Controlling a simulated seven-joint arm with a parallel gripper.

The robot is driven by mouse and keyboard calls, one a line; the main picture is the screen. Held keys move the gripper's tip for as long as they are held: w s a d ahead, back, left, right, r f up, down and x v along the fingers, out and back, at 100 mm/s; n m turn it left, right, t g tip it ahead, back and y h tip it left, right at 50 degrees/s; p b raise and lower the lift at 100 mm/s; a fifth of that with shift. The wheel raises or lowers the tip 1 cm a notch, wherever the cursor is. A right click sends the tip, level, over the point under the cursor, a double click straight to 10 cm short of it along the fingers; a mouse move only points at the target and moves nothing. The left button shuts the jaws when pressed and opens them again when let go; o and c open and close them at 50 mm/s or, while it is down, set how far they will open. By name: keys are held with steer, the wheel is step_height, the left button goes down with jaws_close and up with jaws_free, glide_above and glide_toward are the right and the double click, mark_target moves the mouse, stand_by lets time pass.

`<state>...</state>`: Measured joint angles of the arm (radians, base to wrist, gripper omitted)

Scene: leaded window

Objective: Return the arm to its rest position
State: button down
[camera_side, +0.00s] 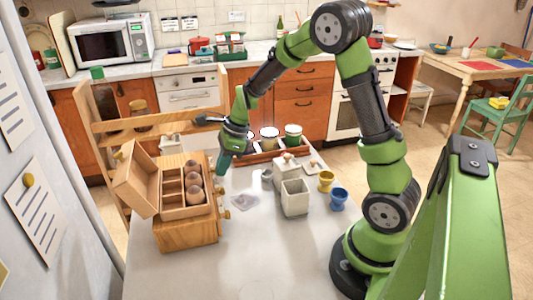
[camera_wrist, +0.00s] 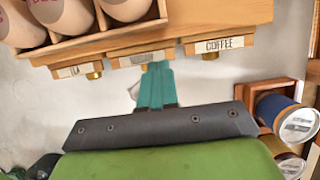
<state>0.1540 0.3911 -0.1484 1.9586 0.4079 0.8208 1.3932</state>
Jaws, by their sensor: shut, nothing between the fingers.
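My gripper (camera_side: 222,162) hangs over the table, just right of the wooden box, with its teal fingers pointing down. In the wrist view the teal fingers (camera_wrist: 156,84) are together with nothing between them. The fingertips are close to the labelled drawer fronts of the box; whether they touch is unclear. My arm is bent high and reaches out over the table from its base at the front right.
The wooden box (camera_side: 190,233) has an open lid and several rounded items. A tray (camera_side: 262,157) of canisters, a square white canister (camera_side: 295,197), a yellow cup (camera_side: 326,181) and a blue cup (camera_side: 338,198) stand to the right. The front of the white table (camera_side: 250,270) is clear.

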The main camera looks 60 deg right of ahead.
steer(key=v, duration=0.9)
steer(key=s+a+r+n+t, duration=0.1)
steer(key=s+a+r+n, duration=0.1)
steer(key=s+n, duration=0.3)
steer(key=s+a+r+n+t, duration=0.1)
steer(key=s+a+r+n, duration=0.2)
steer(key=n, duration=0.7)
steer(key=s+a+r+n+t+h, duration=0.1)
steer(key=s+a+r+n+t, duration=0.1)
steer(key=s+a+n, duration=0.4)
steer(key=shift+s+r+n, duration=0.6)
steer(key=shift+s+n, duration=0.4)
steer(key=shift+s, duration=0.1)
